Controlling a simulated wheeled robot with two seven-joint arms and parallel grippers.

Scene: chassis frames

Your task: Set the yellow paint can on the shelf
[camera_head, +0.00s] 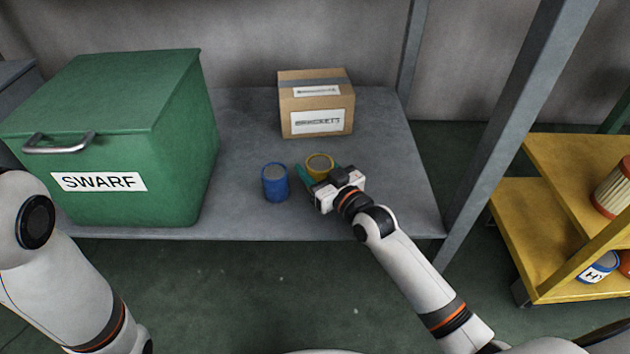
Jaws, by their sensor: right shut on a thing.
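The yellow paint can (319,161) is over the grey shelf (390,150), in front of the cardboard box. My right gripper (318,176) is shut on it, coming from the front right. The gripper hides the can's lower part, so I cannot tell whether its base touches the shelf. A blue can (275,184) stands upright just left of the yellow can, near the shelf's front edge. My left arm shows at the lower left, but its gripper is out of view.
A green SWARF bin (170,130) fills the shelf's left side. A cardboard box (316,105) stands at the back. A grey post (510,130) rises at the shelf's right. A yellow cart (560,190) with cans stands farther right. The shelf's right side is clear.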

